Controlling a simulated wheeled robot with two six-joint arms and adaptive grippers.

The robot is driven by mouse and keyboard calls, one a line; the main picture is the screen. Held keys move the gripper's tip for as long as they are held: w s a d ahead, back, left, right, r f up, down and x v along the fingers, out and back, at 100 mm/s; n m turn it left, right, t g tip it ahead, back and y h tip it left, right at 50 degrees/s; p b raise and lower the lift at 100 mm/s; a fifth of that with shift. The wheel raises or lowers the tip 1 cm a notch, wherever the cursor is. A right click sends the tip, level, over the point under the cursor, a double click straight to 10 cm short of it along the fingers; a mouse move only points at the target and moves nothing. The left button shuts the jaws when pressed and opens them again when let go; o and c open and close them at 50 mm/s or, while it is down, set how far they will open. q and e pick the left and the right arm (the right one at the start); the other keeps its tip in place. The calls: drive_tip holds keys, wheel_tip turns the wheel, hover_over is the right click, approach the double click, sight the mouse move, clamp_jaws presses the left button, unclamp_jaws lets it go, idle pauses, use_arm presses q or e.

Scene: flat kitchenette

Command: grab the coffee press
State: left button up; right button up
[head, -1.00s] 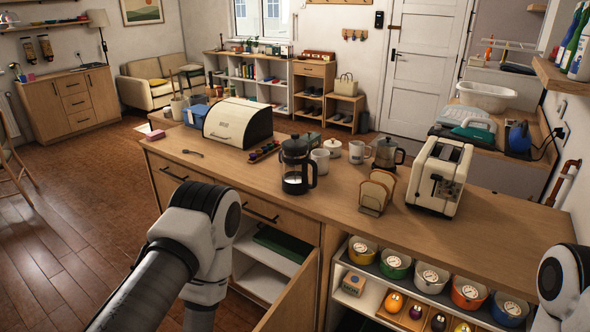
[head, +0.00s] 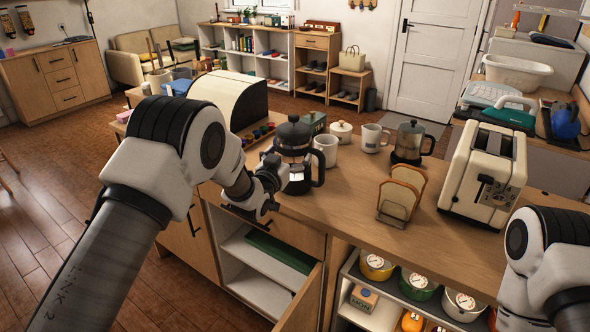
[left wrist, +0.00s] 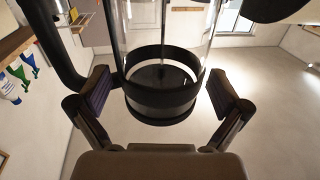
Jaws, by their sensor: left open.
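The coffee press (head: 294,140), a glass jug with a black lid, base and handle, stands upright on the wooden counter (head: 345,215) near its front edge. Its handle points right in the head view. My left gripper (head: 277,174) is at the left side of the press, low on the body. In the left wrist view the press (left wrist: 162,104) fills the middle, with the open fingers (left wrist: 160,92) on either side of its base. Gaps show between fingers and glass. My right arm is at the right edge; its gripper is out of the picture.
A white mug (head: 326,150) stands close to the right of the press. A bread bin (head: 228,98) is behind left. A cabinet door (head: 302,300) hangs open below.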

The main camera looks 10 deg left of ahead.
use_arm(q)
drive_tip(key=w, duration=0.4)
drive_tip(key=w+f+p, duration=0.1)
drive_tip(key=shift+w+d, duration=0.35)
drive_tip(key=shift+w, duration=0.05)
drive_tip(key=shift+s+r, duration=0.15)
drive_tip(key=c, duration=1.4)
drive_tip(key=shift+c, duration=0.2)
drive_tip(key=shift+r, duration=0.1)
